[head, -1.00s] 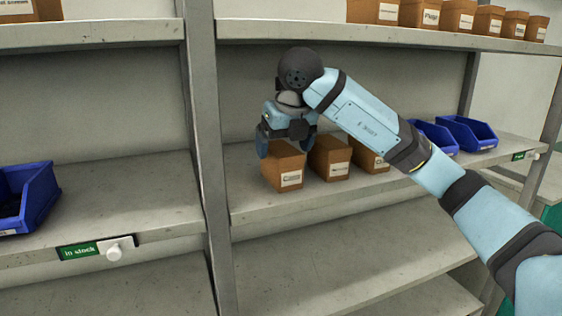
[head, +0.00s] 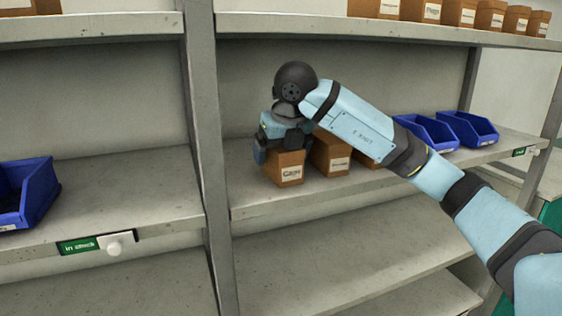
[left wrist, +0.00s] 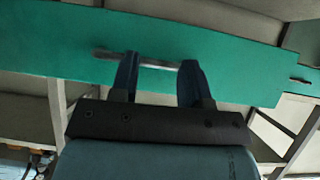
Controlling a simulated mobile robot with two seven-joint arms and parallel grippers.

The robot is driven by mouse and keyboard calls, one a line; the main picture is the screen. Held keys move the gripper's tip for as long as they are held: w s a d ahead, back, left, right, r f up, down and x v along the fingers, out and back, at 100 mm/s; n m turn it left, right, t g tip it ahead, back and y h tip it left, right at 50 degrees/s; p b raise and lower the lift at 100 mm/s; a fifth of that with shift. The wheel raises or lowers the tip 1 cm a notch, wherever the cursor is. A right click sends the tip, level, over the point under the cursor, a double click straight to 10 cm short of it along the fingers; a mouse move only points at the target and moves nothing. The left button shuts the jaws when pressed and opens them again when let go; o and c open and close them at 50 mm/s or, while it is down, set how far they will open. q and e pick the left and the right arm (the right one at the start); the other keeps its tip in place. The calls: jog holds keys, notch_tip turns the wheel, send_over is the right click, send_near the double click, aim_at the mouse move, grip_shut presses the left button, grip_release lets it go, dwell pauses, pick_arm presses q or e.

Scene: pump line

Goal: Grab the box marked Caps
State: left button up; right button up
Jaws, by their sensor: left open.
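The brown box with a label that seems to read Caps (head: 284,171) stands on the middle shelf, leftmost in a row of similar boxes. My right gripper (head: 281,148) is over the top of this box, with a finger at its left edge. The gripper and wrist hide the box's upper part, and whether the fingers press on it cannot be made out. My left gripper (left wrist: 158,78) is open and empty in the left wrist view, in front of a green panel (left wrist: 235,68) with a grey handle bar (left wrist: 155,65).
Another brown box (head: 330,157) stands close to the right of the Caps box, and a third (head: 368,159) is partly behind my arm. Blue bins (head: 468,131) stand farther right. A shelf post (head: 206,150) rises to the left. The lower shelf (head: 330,270) is bare.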

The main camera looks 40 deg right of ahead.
jog(key=c, duration=1.1)
